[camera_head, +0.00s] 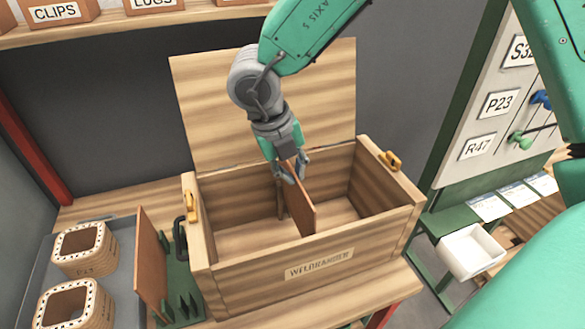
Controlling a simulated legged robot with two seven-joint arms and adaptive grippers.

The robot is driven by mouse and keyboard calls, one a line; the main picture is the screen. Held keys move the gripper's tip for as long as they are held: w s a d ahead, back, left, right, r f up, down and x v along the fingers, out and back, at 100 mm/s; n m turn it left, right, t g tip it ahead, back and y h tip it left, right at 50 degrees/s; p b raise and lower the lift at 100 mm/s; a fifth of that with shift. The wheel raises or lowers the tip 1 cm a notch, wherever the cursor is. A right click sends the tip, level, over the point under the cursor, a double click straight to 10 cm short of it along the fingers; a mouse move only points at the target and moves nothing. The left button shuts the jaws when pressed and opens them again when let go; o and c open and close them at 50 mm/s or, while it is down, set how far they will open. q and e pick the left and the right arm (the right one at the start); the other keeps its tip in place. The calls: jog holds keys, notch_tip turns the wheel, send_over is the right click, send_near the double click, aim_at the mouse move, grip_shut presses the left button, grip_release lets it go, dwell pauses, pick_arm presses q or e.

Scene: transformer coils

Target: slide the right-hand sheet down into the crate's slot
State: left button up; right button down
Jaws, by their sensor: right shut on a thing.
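My right gripper (290,168) reaches down from above into the open wooden crate (232,284) and is shut on the top edge of a thin brown sheet (302,205). The sheet stands upright inside the crate, near its middle, with its near edge towards the front wall. A vertical wooden strip (281,199) shows beside the sheet on the crate's back wall. I cannot tell whether the sheet's lower edge is seated in a slot. A second brown sheet (150,262) stands upright in a green rack (182,285) left of the crate. My left gripper is out of view.
The crate's lid (215,100) stands open at the back. Two coils (82,250) stand in a grey tray at the left. A white bin (470,252) and a labelled panel (490,120) are at the right.

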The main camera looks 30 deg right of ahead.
jog(key=shift+d+f, duration=0.2)
jog(key=shift+d, duration=0.35)
jog(key=shift+d+f, duration=0.15)
jog(key=shift+d, duration=0.35)
jog(key=c, duration=2.1)
grip_release()
jog(key=shift+d, duration=0.1)
jog(key=o, duration=0.5)
jog(key=shift+a+r, duration=0.15)
jog(key=shift+a, duration=0.6)
jog(key=shift+w+a+r, duration=0.1)
jog(key=shift+a+r, duration=0.2)
jog(key=shift+r, duration=0.15)
jog(key=v, duration=0.7)
jog(key=d+v, duration=0.1)
jog(key=v, duration=0.2)
jog(key=shift+a+r, duration=0.1)
jog(key=shift+r, duration=0.25)
